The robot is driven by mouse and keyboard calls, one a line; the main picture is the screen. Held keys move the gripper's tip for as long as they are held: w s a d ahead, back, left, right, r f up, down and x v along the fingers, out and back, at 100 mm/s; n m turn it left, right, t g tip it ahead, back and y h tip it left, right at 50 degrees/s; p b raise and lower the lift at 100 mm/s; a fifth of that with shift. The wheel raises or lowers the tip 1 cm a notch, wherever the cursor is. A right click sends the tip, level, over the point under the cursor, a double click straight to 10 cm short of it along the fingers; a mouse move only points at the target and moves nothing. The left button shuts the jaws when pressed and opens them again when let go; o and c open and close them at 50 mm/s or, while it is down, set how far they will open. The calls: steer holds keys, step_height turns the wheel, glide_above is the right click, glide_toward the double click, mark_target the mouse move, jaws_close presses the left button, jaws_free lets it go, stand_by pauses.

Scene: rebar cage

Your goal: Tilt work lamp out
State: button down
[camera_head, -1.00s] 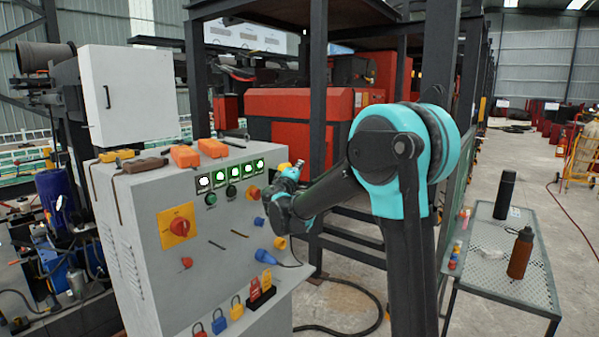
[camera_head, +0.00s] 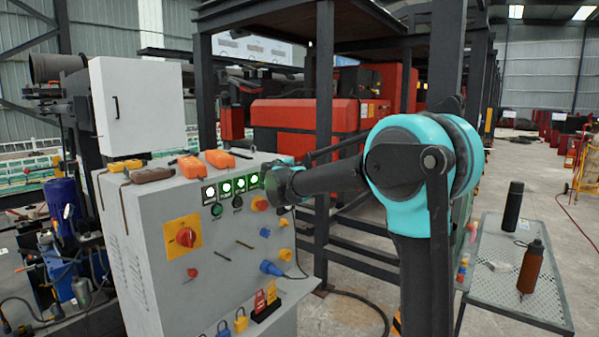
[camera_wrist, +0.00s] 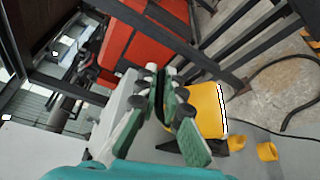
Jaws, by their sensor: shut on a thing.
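The work lamp (camera_wrist: 208,110) is a yellow block with a bright white edge in the wrist view. It sits just right of my gripper (camera_wrist: 161,82), at the edge of the grey cabinet. The green-padded fingers are close together, shut on a thin dark part beside the lamp's yellow body. What lies between the pads is mostly hidden. In the head view my wrist and forearm hide the lamp and the fingertips, at the right end of the cabinet top.
The grey control cabinet (camera_head: 150,235) carries orange pendants (camera_head: 191,167), green-lit indicators and a red rotary switch (camera_head: 187,237). Dark frame posts (camera_head: 323,130) stand close behind my arm. A mesh table (camera_head: 510,285) with two bottles is at the right. Yellow sockets (camera_wrist: 266,151) are beside the lamp.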

steer(key=shift+a, duration=0.1)
stand_by(0.4)
steer(key=c, duration=1.6)
jaws_free()
steer(key=shift+c, duration=0.2)
steer(key=v, duration=1.2)
